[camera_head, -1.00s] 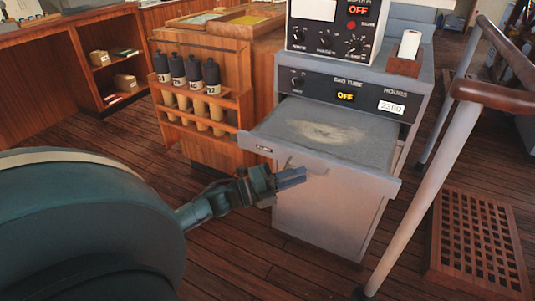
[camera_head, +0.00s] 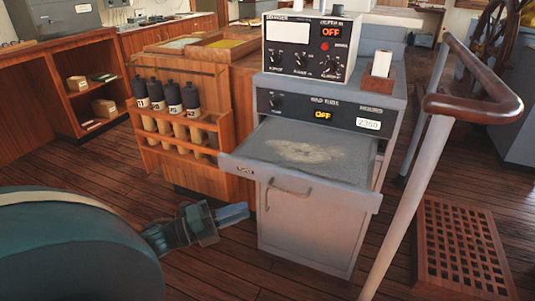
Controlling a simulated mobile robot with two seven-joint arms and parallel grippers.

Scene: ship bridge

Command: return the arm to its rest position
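My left gripper (camera_head: 232,216) is at the lower left of the head view, on the arm that comes in from the left. It is in front of the grey cabinet, left of its door handle, and apart from it. Its fingers look close together with nothing visible between them, but the angle does not show clearly whether they are shut. The grey cabinet (camera_head: 310,232) has a pulled-out tray (camera_head: 350,165) with a pale smudge on its top. My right gripper is not in view.
A metal railing with a wooden top (camera_head: 412,185) stands at the right, beside a wooden floor grating (camera_head: 462,245). A wooden rack (camera_head: 215,135) holds several dark-capped bottles left of the cabinet. A control box (camera_head: 305,48) sits on the cabinet. Plank floor is clear between rack and arm.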

